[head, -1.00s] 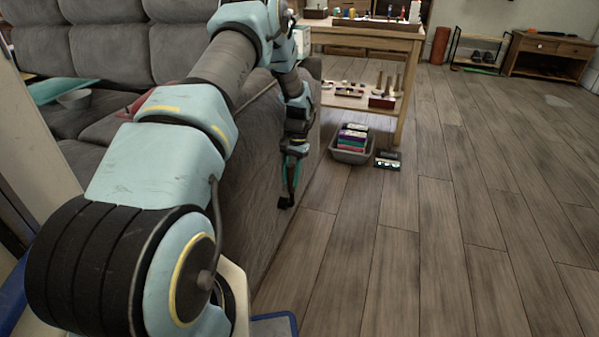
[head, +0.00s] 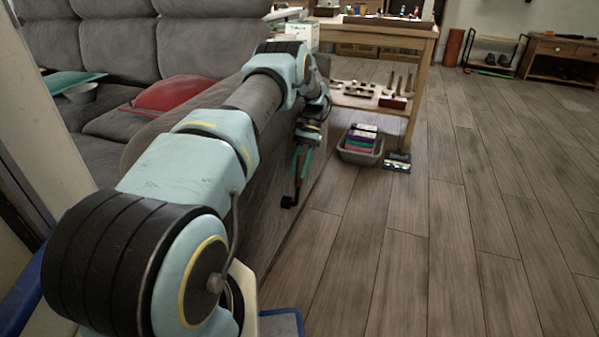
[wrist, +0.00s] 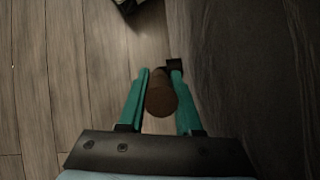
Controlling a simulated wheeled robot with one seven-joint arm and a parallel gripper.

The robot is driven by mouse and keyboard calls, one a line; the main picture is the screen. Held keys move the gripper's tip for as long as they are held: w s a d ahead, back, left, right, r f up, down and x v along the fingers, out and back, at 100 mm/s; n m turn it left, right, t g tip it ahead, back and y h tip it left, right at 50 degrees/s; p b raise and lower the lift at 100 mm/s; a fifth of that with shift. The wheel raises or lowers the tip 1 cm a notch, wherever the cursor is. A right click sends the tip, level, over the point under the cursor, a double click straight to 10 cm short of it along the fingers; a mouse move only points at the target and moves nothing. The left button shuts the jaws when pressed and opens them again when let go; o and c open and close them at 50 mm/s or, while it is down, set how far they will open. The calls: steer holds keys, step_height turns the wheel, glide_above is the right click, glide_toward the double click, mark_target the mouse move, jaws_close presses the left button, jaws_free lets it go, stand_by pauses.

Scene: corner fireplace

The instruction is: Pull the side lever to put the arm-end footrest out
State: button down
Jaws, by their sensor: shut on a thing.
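The grey sofa (head: 262,222) fills the left of the head view, its arm-end side facing the open floor. My gripper (head: 291,196) points down close beside that side panel. In the wrist view, the teal fingers of my gripper (wrist: 161,76) are shut on a brown, rounded lever handle (wrist: 162,97), which lies between them. The sofa's dark side (wrist: 250,70) runs along the right of the wrist view.
A wooden table (head: 424,42) with small items stands past the sofa's end. A grey basket (head: 361,152) of coloured cases and a dark box (head: 398,161) sit on the floor beside it. The plank floor (head: 430,260) to the right is clear.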

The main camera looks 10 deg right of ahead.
steer(key=shift+d, duration=0.1)
steer(key=c, duration=0.6)
jaws_free()
steer(key=v, duration=0.7)
steer(key=shift+r, duration=0.2)
